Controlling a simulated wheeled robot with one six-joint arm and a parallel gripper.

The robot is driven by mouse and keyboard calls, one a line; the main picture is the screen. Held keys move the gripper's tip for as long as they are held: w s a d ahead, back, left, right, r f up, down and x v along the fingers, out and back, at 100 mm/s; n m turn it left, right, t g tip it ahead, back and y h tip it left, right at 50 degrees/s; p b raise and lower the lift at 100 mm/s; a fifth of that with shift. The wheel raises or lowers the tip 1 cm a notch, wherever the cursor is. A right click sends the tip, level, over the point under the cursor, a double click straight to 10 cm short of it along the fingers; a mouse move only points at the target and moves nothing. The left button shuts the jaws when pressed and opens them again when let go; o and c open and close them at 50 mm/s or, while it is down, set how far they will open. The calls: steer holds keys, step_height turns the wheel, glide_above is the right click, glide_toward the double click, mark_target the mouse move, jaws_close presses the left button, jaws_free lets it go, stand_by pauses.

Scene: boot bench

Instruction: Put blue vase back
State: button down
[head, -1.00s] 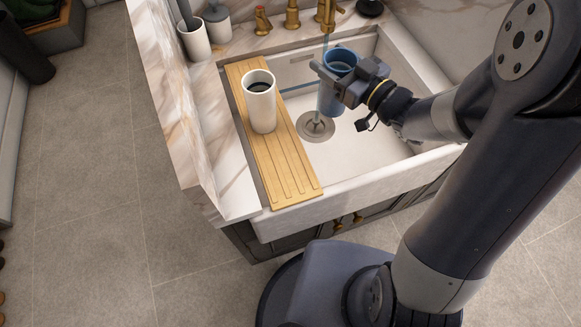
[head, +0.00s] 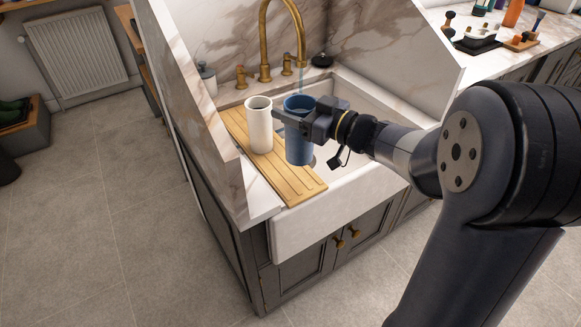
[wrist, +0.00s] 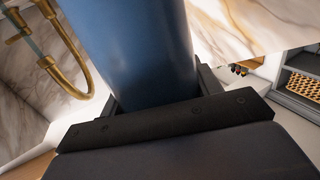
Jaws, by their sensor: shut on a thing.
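The blue vase (head: 298,148) is a tall, open-topped cylinder, upright over the sink (head: 365,160) beside the wooden board. My gripper (head: 300,122) is shut on its upper part, reaching in from the right. In the wrist view the blue vase (wrist: 135,50) fills the space between the jaws of my gripper (wrist: 158,95); its rim and base are out of that view. A thin stream of water from the brass tap (head: 266,45) falls at or behind the vase's rim; I cannot tell which.
A white vase (head: 259,128) stands on the wooden draining board (head: 285,180), close to the left of the blue vase. A marble splash wall (head: 215,110) rises at the left. A lidded jar (head: 208,80) stands behind. A cluttered counter (head: 475,62) lies at the right.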

mark_target(294, 136)
steer(key=shift+f+b, duration=0.8)
steer(key=shift+f, duration=3)
steer(key=shift+f, duration=0.2)
steer(key=shift+c, duration=2)
jaws_free()
steer(key=shift+r, duration=0.2)
steer(key=v, duration=1.2)
steer(key=shift+p, duration=0.3)
steer(key=shift+w, duration=0.1)
